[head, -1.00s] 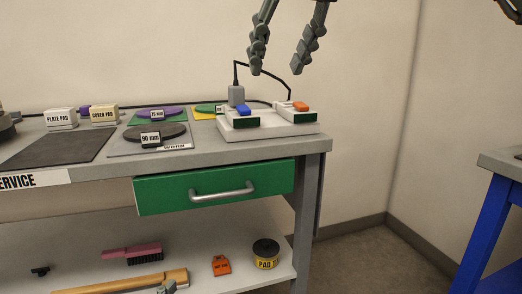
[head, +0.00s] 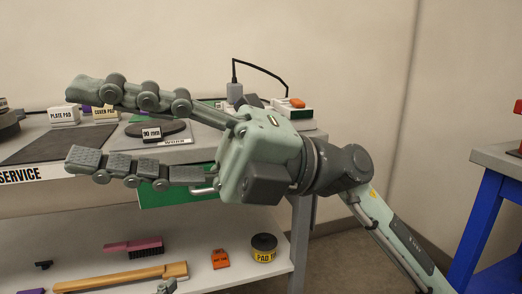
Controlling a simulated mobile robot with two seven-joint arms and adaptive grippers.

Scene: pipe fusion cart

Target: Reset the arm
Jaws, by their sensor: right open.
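My right gripper (head: 79,125) reaches leftward across the view in front of the bench, its arm coming in from the lower right. Its two jointed fingers are spread wide, one above the other, with nothing between them. The palm and fingers hide parts of the bench top, the green drawer (head: 165,195) and the charger area behind. I cannot tell how far the fingers are from the bench.
The bench bears a dark mat (head: 50,146), a 90 mm disc (head: 172,128), pad boxes (head: 64,116) and an orange-topped unit (head: 296,103). Its shelf holds a brush (head: 130,246), a wooden-handled tool (head: 120,278) and a yellow tin (head: 263,248). A blue-legged table (head: 485,210) stands right.

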